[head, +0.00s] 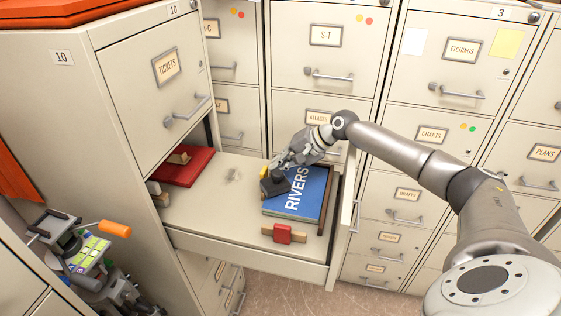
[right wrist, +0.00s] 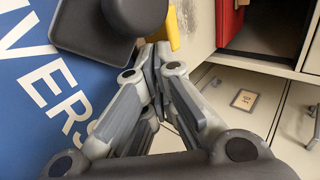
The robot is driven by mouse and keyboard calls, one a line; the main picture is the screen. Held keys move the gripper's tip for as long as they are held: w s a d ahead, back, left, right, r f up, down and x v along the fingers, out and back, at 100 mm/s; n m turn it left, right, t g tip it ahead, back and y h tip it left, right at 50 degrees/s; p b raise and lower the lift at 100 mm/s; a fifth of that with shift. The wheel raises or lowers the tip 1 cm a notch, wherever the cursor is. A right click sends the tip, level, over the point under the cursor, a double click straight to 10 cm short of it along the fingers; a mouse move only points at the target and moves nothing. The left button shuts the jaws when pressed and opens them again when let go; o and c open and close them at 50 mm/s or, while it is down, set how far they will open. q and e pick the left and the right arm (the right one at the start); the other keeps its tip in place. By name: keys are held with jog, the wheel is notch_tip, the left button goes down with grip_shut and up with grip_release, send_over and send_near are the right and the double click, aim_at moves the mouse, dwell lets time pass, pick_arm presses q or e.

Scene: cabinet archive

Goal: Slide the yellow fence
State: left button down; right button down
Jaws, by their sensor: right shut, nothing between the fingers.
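The yellow fence (head: 264,172) shows as a small yellow piece at the upper left corner of the blue RIVERS book (head: 309,196), in an open drawer. It also shows in the right wrist view (right wrist: 173,30), partly hidden behind a dark knobbed weight (right wrist: 137,14). That weight (head: 274,184) rests on the book. My right gripper (head: 279,163) is shut and empty, with its fingertips close to the fence and the weight; contact with the fence cannot be told. My left gripper is not in view.
The open drawer (head: 200,212) has clear floor left of the book. A red block (head: 283,235) with a wooden piece lies near its front. A red folder (head: 183,166) lies deeper inside. Cabinets stand close behind. A grey device with an orange handle (head: 115,229) stands lower left.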

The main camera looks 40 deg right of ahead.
jog(key=shift+w+a+r+p, duration=0.2)
jog(key=shift+w+a+p, duration=0.15)
jog(key=shift+a, duration=0.05)
jog(key=shift+w+a+f+p, duration=0.1)
jog(key=shift+w+a+p, duration=0.3)
jog(key=shift+w+a, duration=0.4)
jog(key=shift+w+a+f+p, duration=0.1)
jog(key=shift+w+a+p, duration=0.25)
jog(key=shift+w+a, duration=0.4)
jog(key=shift+w+d, duration=0.15)
jog(key=shift+r, duration=0.2)
